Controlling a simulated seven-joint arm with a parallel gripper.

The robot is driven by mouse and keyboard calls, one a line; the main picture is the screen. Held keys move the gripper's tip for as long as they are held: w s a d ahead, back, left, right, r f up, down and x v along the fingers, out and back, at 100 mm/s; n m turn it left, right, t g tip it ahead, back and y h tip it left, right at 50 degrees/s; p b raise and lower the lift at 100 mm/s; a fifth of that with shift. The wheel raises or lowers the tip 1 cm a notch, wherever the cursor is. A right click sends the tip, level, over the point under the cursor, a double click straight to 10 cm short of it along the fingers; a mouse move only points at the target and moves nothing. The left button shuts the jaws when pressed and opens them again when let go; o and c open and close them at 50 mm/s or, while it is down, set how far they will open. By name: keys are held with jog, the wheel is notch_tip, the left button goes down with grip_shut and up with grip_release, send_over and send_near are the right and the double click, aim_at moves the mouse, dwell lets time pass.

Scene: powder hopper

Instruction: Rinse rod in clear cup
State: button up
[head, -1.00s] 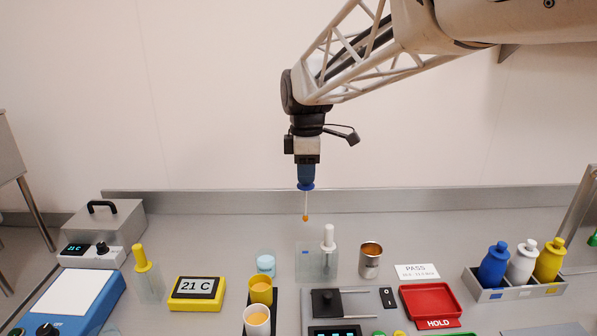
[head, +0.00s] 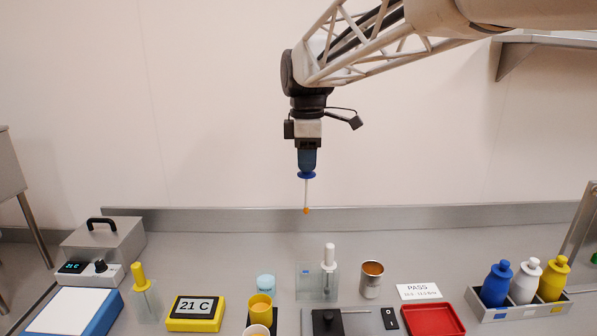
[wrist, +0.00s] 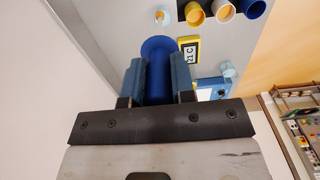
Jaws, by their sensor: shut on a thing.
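My gripper (head: 307,165) is shut on the blue handle of a rod (head: 307,192). The rod hangs upright, with a blue collar, a thin pale shaft and an orange tip. It is in the air well above the counter, touching nothing. In the wrist view the blue handle (wrist: 159,75) sits between both fingers (wrist: 159,82). The clear cup (head: 265,286), with pale blue contents, stands on the counter below and left of the rod tip, behind the yellow cup.
A yellow cup (head: 260,306) and a white cup (head: 257,330) stand in front of the clear cup. A clear holder with a white-handled tool (head: 329,257) and a copper-lined metal cup (head: 372,278) stand to its right. A bottle rack (head: 520,308) is far right.

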jog(key=shift+r, duration=2.05)
jog(key=a+f, duration=0.5)
jog(key=f, duration=0.5)
jog(key=w+a+f, duration=0.1)
jog(key=a+f, duration=0.4)
jog(key=f, duration=0.5)
jog(key=shift+a+f, duration=0.3)
jog(key=shift+f, duration=0.25)
notch_tip(320, 180, down, 8)
jog(key=shift+r, duration=0.25)
